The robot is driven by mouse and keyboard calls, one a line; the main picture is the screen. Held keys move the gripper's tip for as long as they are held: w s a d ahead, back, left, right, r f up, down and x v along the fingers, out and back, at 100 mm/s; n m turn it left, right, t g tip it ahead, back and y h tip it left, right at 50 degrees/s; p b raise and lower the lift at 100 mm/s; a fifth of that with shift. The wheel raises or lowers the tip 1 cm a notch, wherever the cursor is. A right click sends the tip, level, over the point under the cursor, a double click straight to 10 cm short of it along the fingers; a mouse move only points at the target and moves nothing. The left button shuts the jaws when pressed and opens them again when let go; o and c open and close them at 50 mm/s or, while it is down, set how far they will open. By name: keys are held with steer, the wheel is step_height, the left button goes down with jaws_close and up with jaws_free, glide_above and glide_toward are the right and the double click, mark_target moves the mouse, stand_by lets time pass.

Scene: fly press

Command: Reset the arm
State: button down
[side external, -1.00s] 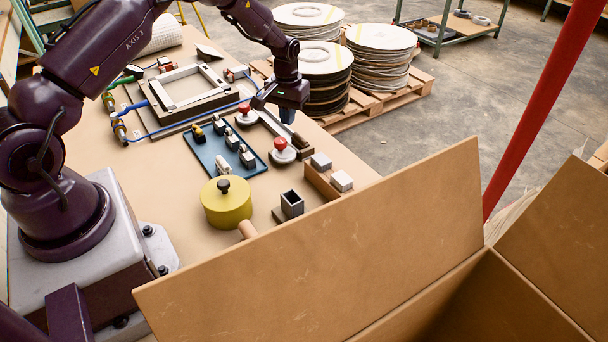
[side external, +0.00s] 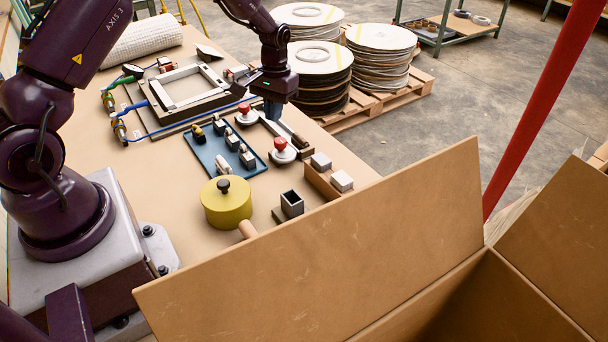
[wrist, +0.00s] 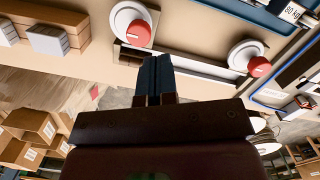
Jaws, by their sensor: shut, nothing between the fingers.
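My gripper (side external: 273,110) hangs from the arm at the far right edge of the workbench (side external: 165,215), fingers pointing down. In the wrist view its blue fingers (wrist: 155,78) are together with nothing between them. The fingertips show near a round white base with a red knob (wrist: 139,33); whether they touch anything cannot be told.
A blue tray (side external: 210,152) holds several small weights. A yellow lidded pot (side external: 226,203), an open dark box (side external: 291,204) and a metal frame (side external: 188,88) stand on the bench. A large cardboard box (side external: 330,250) fills the foreground. Stacked discs (side external: 322,78) stand on a pallet behind.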

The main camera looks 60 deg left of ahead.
steer(key=s+d+r+m+t, duration=0.2)
steer(key=s+d+r, duration=0.5)
steer(key=s+r, duration=0.4)
steer(key=s+d+r+m+t, duration=0.3)
steer(key=s+d+r, duration=0.5)
steer(key=s+r, duration=0.3)
step_height(320, 180, up, 4)
steer(key=shift+s+d+f+t, duration=0.25)
steer(key=shift+s+t, duration=0.15)
steer(key=shift+t, duration=0.5)
